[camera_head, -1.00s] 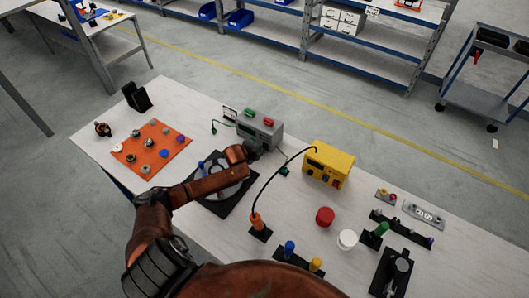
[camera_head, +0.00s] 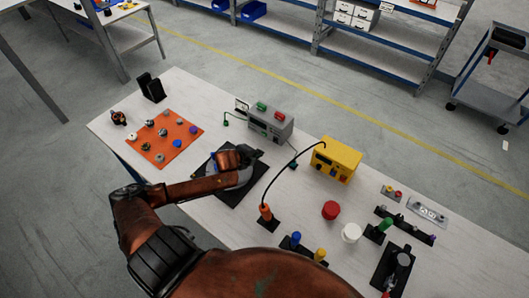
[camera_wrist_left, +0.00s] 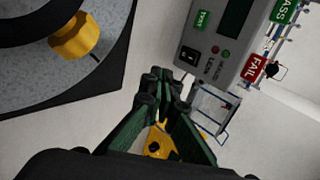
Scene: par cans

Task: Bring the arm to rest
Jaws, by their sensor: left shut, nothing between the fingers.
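My left arm comes in from the lower left in the head view. Its gripper (camera_head: 252,153) is above the far side of the black square base (camera_head: 229,196) with the grey disc, close to the front of the grey tester box (camera_head: 270,121). In the left wrist view the green-and-black fingers (camera_wrist_left: 161,80) are together with nothing held. The tester's panel (camera_wrist_left: 214,52) lies beyond them to the right, and the disc with a yellow knob (camera_wrist_left: 75,37) lies at the left. My right gripper is in neither view.
An orange board (camera_head: 166,142) with several small parts lies on the left of the white table. A yellow box (camera_head: 335,160) with a black cable stands right of the arm. Red (camera_head: 330,210) and white (camera_head: 351,233) round pieces and several fixtures fill the right side.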

